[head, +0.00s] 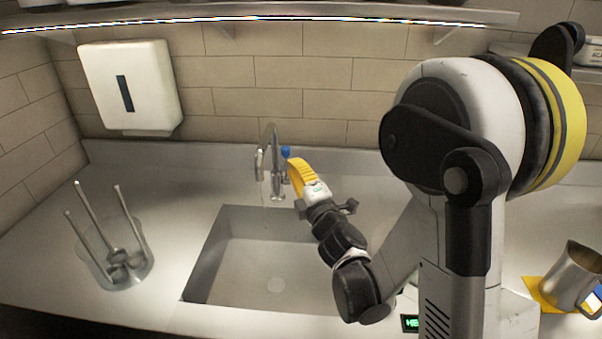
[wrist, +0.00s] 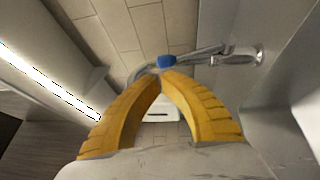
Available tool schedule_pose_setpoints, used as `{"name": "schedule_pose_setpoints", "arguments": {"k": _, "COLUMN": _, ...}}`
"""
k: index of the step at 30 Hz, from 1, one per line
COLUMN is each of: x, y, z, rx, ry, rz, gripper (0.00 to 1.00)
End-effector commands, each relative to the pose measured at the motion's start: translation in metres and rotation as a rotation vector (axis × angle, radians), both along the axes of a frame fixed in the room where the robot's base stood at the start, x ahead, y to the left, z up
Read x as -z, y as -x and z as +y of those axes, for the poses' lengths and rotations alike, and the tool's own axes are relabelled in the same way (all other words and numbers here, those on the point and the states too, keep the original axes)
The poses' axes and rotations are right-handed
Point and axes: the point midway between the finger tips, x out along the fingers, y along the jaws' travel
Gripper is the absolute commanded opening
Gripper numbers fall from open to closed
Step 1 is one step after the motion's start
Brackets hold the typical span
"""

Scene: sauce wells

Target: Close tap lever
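The chrome tap (head: 269,150) stands at the back edge of the sink, its spout curving over the basin. A thin faint line below the spout may be water; I cannot tell for sure. The tap's lever has a blue end (head: 286,151), also seen in the wrist view (wrist: 167,61). My gripper (head: 290,164) has yellow fingers and is right beside the lever, on its right. In the wrist view my gripper (wrist: 161,74) has its fingertips together, with the blue end just beyond them. Whether they touch it is unclear. Nothing shows held between the fingers.
The sink basin (head: 240,270) lies below my gripper. A glass jar (head: 130,272) with several metal utensils stands on the left counter. A white dispenser (head: 131,86) hangs on the tiled wall. A metal pitcher (head: 575,275) stands at the right. A shelf runs overhead.

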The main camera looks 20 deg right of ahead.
Motion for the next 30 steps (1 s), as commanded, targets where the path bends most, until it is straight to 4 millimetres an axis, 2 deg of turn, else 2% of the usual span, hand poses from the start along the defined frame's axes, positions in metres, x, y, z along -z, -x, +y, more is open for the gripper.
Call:
{"name": "schedule_pose_setpoints", "arguments": {"k": 3, "x": 0.001, "y": -0.023, "z": 0.002, "rx": 0.0, "ry": -0.001, "rz": 0.001, "gripper": 0.0}}
{"name": "schedule_pose_setpoints", "arguments": {"k": 9, "x": -0.002, "y": -0.048, "z": 0.004, "rx": 0.0, "ry": -0.001, "rz": 0.001, "gripper": 0.0}}
{"name": "schedule_pose_setpoints", "arguments": {"k": 13, "x": -0.004, "y": -0.054, "z": 0.005, "rx": 0.0, "ry": -0.001, "rz": 0.001, "gripper": 0.0}}
{"name": "schedule_pose_setpoints", "arguments": {"k": 25, "x": -0.006, "y": -0.058, "z": 0.004, "rx": 0.001, "ry": -0.001, "rz": 0.001, "gripper": 0.0}}
{"name": "schedule_pose_setpoints", "arguments": {"k": 30, "x": -0.014, "y": -0.076, "z": -0.004, "rx": 0.002, "ry": -0.001, "rz": 0.001, "gripper": 0.0}}
